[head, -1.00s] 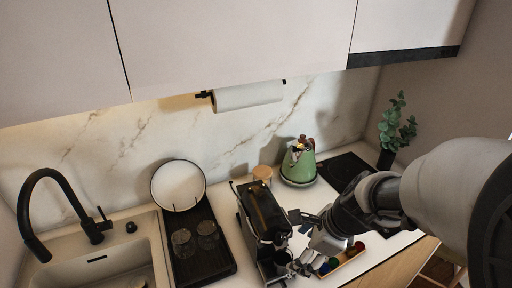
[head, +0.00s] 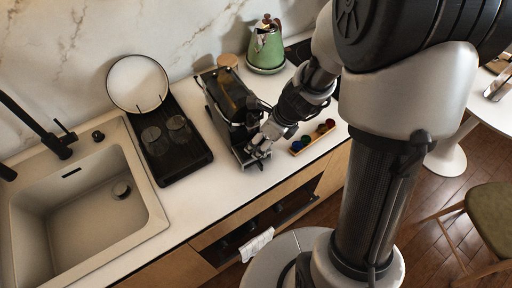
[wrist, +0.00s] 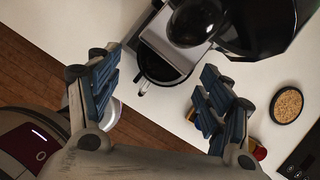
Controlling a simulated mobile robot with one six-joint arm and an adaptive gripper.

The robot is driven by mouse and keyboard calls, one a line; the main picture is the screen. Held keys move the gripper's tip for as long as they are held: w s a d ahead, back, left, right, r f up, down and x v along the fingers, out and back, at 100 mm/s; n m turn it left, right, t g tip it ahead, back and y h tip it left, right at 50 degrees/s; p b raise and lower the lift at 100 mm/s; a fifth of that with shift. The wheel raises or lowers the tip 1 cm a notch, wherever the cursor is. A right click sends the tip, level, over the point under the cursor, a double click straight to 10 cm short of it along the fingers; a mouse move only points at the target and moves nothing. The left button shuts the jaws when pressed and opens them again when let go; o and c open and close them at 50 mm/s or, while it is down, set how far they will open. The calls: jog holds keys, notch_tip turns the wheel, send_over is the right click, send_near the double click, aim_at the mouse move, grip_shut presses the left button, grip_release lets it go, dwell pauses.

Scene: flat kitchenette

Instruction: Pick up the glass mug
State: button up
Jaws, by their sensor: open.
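My gripper (wrist: 160,78) is open, with its blue-padded fingers wide apart at left and right in the wrist view. Between and beyond the fingertips, a dark, see-through round vessel with a small handle, seemingly the glass mug (wrist: 154,66), sits at the front of the coffee machine (wrist: 184,62). The fingers do not appear to touch it. In the head view, my gripper (head: 256,148) is at the front of the coffee machine (head: 232,97) and hides the mug. Two clear glasses (head: 154,140) stand on the black drying tray (head: 183,157).
A small tray of coloured balls (head: 312,138) lies right of my gripper. A green kettle (head: 266,48) and a wooden-lidded jar (head: 228,61) stand behind. The sink (head: 90,200) is at left. A round dish of grains (wrist: 287,105) shows at right in the wrist view.

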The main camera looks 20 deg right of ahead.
jog(key=b+x, duration=0.1)
jog(key=x, duration=0.1)
jog(key=b+x, duration=0.1)
jog(key=x, duration=0.2)
jog(key=shift+w+a+b, duration=0.1)
jog(key=shift+w+b, duration=0.25)
jog(key=shift+w, duration=0.05)
jog(key=shift+r, duration=0.1)
jog(key=shift+c, duration=0.2)
jog(key=c, duration=1.5)
jog(key=shift+o, duration=0.2)
jog(key=shift+r, duration=0.15)
jog(key=shift+r+p, duration=0.6)
jog(key=shift+p, duration=0.05)
jog(key=shift+s, duration=0.15)
jog(key=s+d, duration=1.1)
jog(key=s, duration=0.2)
jog(key=shift+s+d+b, duration=0.15)
jog(key=shift+d+b, duration=0.25)
